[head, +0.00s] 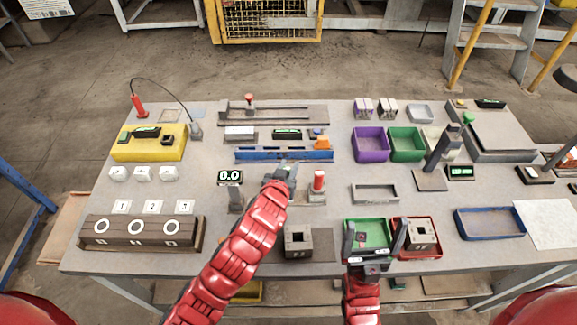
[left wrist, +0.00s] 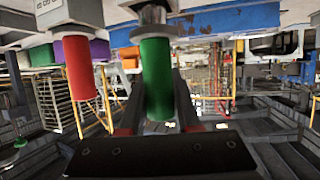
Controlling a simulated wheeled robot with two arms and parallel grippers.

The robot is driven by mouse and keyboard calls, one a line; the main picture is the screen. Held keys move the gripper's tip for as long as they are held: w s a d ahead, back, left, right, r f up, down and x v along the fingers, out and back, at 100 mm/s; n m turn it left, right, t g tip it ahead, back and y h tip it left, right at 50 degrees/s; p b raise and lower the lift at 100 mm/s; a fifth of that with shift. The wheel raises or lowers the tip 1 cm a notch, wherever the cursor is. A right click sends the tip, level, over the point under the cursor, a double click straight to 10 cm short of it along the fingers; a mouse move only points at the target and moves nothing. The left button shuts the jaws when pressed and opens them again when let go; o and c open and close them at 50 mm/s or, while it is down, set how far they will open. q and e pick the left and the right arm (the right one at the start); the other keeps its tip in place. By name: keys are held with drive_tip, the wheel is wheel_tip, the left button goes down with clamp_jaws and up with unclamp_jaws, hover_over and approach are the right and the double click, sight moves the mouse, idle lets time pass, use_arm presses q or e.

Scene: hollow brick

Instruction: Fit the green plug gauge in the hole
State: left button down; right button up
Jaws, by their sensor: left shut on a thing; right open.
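The green plug gauge (left wrist: 157,80) is between the fingers of my left gripper (head: 285,172), which is shut on it; in the head view the gripper and arm hide it. The red plug gauge (head: 319,181) stands upright on a grey base just right of my left gripper and also shows in the left wrist view (left wrist: 79,68). A grey hollow brick (head: 298,243) with a square hole on top sits near the front edge, below my left gripper. A second brick (head: 422,235) sits in the red tray. My right gripper (head: 375,238) is open above the green tray.
The green tray (head: 367,224) and red tray (head: 437,252) adjoin at the front. A blue rail (head: 250,155) lies behind my left gripper. A digital display (head: 230,177) stands left of it. The wooden block with dials (head: 140,237) is at front left.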

use_arm(q)
drive_tip(key=shift+f+b, duration=0.65)
drive_tip(key=shift+f, duration=0.15)
drive_tip(key=c, duration=0.5)
unclamp_jaws()
drive_tip(key=shift+c, duration=0.2)
drive_tip(key=shift+s+a+r, duration=0.1)
drive_tip(key=shift+s, duration=0.2)
drive_tip(key=p+v, duration=1.1)
drive_tip(key=v, duration=0.5)
drive_tip(key=shift+s+r, duration=0.3)
drive_tip(key=shift+w, duration=0.1)
